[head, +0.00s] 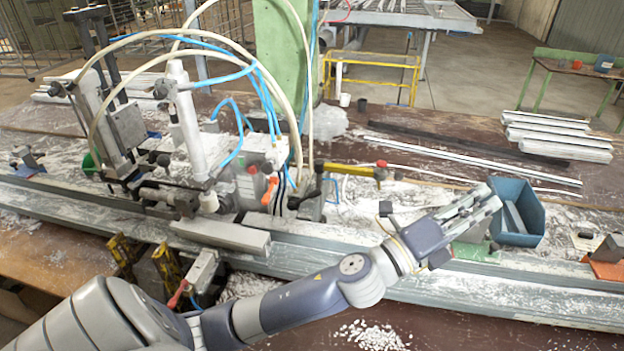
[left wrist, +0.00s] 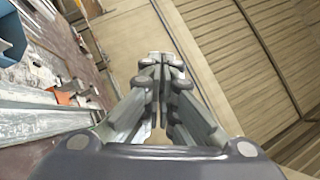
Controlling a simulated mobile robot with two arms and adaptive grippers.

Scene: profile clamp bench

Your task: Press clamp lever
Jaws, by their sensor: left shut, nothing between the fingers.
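My left gripper (head: 490,197) reaches out to the right over the bench, left of the blue bin. In the left wrist view its fingers (left wrist: 162,66) are shut with nothing between them. Several lever-like handles show on the fixture: an orange-red one (head: 270,190) by the grey block, a yellow bar with red knobs (head: 345,170), and a red-tipped one (head: 178,295) at the front edge. I cannot tell which is the clamp lever. The gripper is well right of all three and touches none. My right gripper is not in view.
A blue bin (head: 535,222) stands close to the gripper; part of it also shows in the left wrist view (left wrist: 10,42). A green-based piece (head: 474,252) sits below the gripper. Metal rails (head: 540,295) run along the bench. Hoses arch over the fixture. Profiles (head: 558,150) lie at the back right.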

